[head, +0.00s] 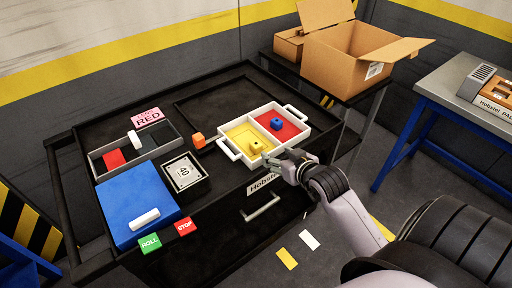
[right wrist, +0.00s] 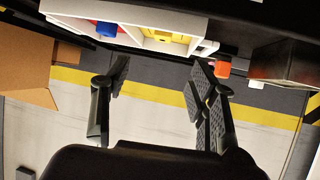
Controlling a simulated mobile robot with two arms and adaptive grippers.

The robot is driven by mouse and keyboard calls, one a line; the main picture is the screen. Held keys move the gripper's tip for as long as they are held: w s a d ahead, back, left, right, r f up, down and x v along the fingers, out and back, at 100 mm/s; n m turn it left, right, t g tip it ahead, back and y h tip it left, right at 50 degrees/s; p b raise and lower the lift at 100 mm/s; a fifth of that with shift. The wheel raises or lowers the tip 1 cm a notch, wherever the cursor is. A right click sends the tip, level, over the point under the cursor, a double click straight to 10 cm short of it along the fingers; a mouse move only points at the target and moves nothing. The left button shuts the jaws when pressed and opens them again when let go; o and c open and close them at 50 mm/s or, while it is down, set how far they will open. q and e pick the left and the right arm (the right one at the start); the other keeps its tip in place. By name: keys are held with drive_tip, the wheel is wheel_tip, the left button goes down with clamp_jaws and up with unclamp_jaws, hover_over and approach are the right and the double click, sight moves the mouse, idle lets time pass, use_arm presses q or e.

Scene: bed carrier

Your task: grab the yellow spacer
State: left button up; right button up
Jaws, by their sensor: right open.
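The yellow spacer (head: 256,146) is a small yellow block with a raised round part. It sits in the yellow compartment of the white two-part tray (head: 229,151) on the black cart. A blue spacer (head: 276,124) sits in the tray's red compartment. My right gripper (head: 272,160) is at the tray's near right edge, close to the yellow spacer, empty. In the right wrist view its two dark fingers (right wrist: 160,75) are apart, with the tray (right wrist: 142,42) above them and the yellow spacer (right wrist: 163,36) partly visible at the top. My left gripper is not in view.
An orange cube (head: 198,140) is left of the tray. Further left are a divided bin (head: 97,163), a blue box (head: 130,205) and a framed plate (head: 184,172). An open cardboard box (head: 340,62) stands behind. The recessed cart top behind the tray is clear.

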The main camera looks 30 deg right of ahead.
approach(257, 145)
drive_tip(key=x, duration=0.4)
drive_tip(key=shift+d+f, duration=0.1)
drive_tip(key=shift+d, duration=0.2)
drive_tip(key=shift+a+p+x, duration=0.15)
drive_tip(key=shift+p+x, duration=0.05)
drive_tip(key=shift+x, duration=1.15)
drive_tip(key=shift+a+p+x, duration=0.1)
drive_tip(key=shift+p+x, duration=0.1)
drive_tip(key=shift+x, duration=1.15)
drive_tip(key=shift+c, duration=0.6)
clamp_jaws()
